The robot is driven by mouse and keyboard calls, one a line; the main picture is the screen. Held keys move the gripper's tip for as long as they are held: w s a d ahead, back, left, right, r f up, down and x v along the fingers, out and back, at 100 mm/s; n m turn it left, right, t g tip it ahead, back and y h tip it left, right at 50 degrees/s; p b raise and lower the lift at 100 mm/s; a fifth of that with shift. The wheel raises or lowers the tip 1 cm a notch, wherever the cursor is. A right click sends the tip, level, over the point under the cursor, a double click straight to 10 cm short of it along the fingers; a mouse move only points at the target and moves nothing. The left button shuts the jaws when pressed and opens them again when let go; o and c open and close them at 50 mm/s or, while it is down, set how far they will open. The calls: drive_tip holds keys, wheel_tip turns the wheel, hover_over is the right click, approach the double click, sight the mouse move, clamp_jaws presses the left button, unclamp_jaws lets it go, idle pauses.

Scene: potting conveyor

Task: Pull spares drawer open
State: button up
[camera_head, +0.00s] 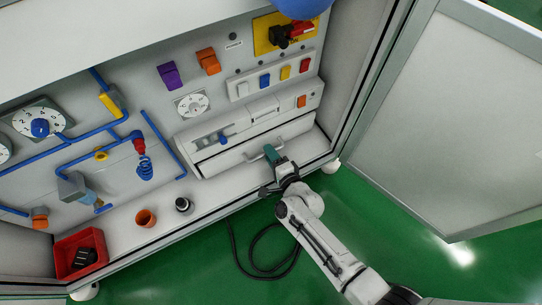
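The spares drawer (226,160) appears to be the long pale front low on the right part of the cabinet panel. It looks shut or nearly so; its exact position is hard to judge. A light bar handle (252,158) sticks out from its front. My gripper (270,152), dark with teal parts, reaches up from the lower right and is at the handle. The fingertips are small and partly hidden by the gripper body, so I cannot tell whether they are closed around the handle.
A cabinet door (450,120) stands open at right. On the ledge left of the drawer are a dark round part (183,205), an orange cup (146,218) and a red bin (82,254). A black cable (262,268) lies on the green floor.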

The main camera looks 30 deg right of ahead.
clamp_jaws()
idle(0.4)
idle(0.4)
